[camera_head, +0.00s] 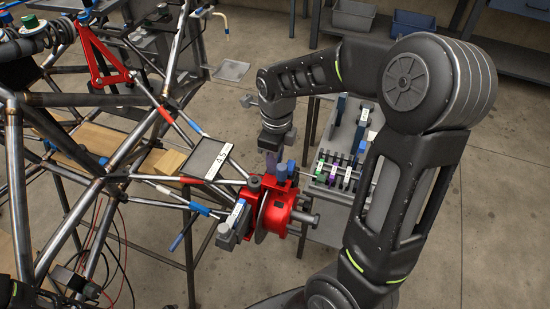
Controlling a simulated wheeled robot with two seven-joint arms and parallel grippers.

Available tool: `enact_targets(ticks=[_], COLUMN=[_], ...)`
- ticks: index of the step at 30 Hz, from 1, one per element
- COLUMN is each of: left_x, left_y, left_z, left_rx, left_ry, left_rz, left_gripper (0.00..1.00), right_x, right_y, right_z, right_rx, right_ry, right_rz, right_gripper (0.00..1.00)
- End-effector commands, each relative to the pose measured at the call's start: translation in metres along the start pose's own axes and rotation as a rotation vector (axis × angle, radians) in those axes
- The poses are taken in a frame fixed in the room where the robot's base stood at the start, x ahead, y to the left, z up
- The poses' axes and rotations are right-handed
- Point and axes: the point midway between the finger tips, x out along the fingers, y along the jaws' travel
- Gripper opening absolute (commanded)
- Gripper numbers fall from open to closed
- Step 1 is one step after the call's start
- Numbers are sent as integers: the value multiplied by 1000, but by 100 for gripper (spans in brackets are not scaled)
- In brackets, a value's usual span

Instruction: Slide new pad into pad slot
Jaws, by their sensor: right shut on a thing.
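A red brake caliper (277,213) sits on a thin grey disc at the end of the chassis tubes, in the middle of the head view. Its top, where the pad slot appears to lie, is partly hidden by small parts. My right gripper (272,153) points down just above the caliper and is shut. A small purple piece, likely the new pad (271,164), shows below it. Blue pieces (291,169) stand beside it at the caliper's top. I cannot tell whether the held piece is in the slot. My left gripper is not in view.
A grey rack (331,203) with several coloured, labelled parts stands right of the caliper, partly behind my right arm. A grey block (234,222) with a blue-and-white label sits left of the caliper. Steel chassis tubes (97,160) fill the left side. Blue-grey bins (412,24) stand behind.

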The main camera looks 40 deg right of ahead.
Motion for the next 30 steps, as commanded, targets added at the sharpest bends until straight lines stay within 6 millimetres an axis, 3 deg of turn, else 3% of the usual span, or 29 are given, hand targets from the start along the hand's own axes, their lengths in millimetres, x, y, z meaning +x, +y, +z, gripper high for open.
enact_targets(ticks=[30], left_x=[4], left_y=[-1], left_z=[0], left_rx=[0], left_ry=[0], left_rz=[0], left_gripper=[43], right_x=[6], right_y=[0], right_z=[0], right_rx=[0], right_ry=[0], right_rz=[0], right_gripper=[0])
